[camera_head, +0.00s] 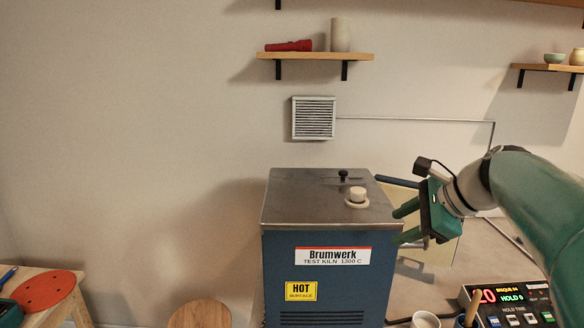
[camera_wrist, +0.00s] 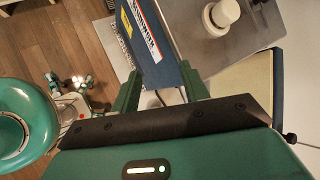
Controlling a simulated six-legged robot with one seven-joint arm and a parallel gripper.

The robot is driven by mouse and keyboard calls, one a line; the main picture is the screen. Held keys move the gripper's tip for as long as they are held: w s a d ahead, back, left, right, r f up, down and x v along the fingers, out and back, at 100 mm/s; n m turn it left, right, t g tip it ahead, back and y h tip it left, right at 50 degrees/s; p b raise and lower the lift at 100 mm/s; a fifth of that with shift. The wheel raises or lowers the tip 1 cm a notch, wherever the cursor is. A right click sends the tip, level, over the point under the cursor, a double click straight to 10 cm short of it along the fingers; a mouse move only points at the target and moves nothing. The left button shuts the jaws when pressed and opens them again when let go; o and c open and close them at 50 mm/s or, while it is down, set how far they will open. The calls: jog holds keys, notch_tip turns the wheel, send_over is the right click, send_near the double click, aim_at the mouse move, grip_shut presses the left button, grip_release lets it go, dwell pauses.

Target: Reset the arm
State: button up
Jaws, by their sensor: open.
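My gripper (camera_head: 403,224) is at the right side of the blue kiln (camera_head: 330,267), its two green fingers pointing left towards the kiln's upper right edge. The fingers also show in the wrist view (camera_wrist: 162,76), spread apart with nothing between them. The kiln body (camera_wrist: 152,45) lies beyond the fingertips in that view. I cannot tell whether the fingers touch the kiln. My green arm reaches in from the right edge of the head view.
A cream knob (camera_head: 357,196) and a small black knob (camera_head: 343,175) stand on the kiln's metal top. A control box (camera_head: 510,304) with lit displays is at lower right, near a white cup (camera_head: 425,320). A wooden stool (camera_head: 201,314) stands left of the kiln. Wall shelves (camera_head: 315,56) are above.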

jog(key=s+a+f+n+h, duration=0.2)
jog(key=s+f+n+h, duration=0.1)
jog(key=s+f+n, duration=0.4)
jog(key=s+a+f+n+g+h, duration=0.1)
jog(key=s+a+f+n+h, duration=0.2)
jog(key=s+f+n, duration=0.4)
jog(key=shift+s+a+f+n, duration=0.15)
jog(key=shift+s+f+n, duration=0.15)
jog(key=shift+s+n, duration=2.45)
